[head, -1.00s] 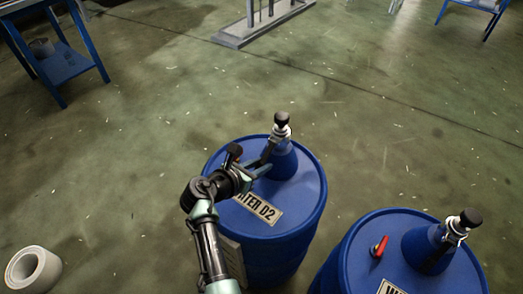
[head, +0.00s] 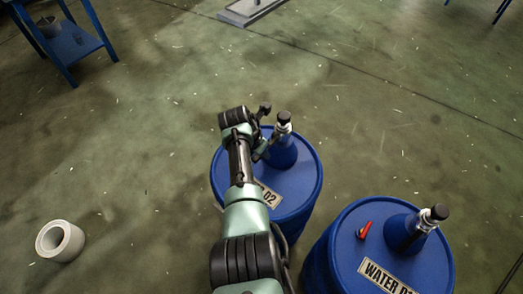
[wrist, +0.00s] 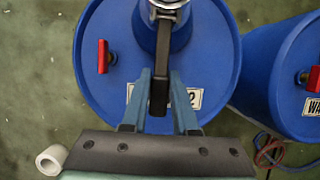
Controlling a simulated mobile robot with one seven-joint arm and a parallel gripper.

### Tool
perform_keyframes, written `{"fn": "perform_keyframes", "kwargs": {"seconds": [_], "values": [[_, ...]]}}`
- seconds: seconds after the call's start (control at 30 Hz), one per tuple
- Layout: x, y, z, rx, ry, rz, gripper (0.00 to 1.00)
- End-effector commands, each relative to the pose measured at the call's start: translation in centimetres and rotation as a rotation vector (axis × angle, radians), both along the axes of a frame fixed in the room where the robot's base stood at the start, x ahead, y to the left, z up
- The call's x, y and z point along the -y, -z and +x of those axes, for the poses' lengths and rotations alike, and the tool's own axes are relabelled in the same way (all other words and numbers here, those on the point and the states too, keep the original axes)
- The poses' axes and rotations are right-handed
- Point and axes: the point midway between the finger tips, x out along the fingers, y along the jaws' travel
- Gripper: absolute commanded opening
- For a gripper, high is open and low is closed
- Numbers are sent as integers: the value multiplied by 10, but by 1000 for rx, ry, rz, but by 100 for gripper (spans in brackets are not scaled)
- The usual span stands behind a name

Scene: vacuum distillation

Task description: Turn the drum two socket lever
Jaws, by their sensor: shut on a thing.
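Drum two (head: 305,190) is the blue drum with a partly covered label ending in 02. Its socket (head: 284,127) stands on a blue cone and has a black cap. The black socket lever (wrist: 159,92) points down from the silver collar in the wrist view. My gripper (wrist: 160,82) is shut on the lever, one blue-grey finger on each side. In the head view my gripper (head: 263,150) is just left of the socket, and my arm covers the drum's left part and some of its label.
A second blue drum (head: 420,265) with its own socket and a red handle (head: 363,230) stands close at the right. Drum two's red handle (wrist: 103,56) is left of the lever. A white roll (head: 60,241) lies on the floor.

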Motion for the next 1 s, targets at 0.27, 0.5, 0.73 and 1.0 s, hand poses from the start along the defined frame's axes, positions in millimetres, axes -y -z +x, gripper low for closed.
{"fn": "perform_keyframes", "kwargs": {"seconds": [0.27,0.5,0.73,1.0], "values": [[1,-4,-1,-88,1,61,0],[1,-6,-1,-112,2,77,0],[1,-7,-1,-112,2,78,0],[1,-7,-1,-111,2,77,54]]}}
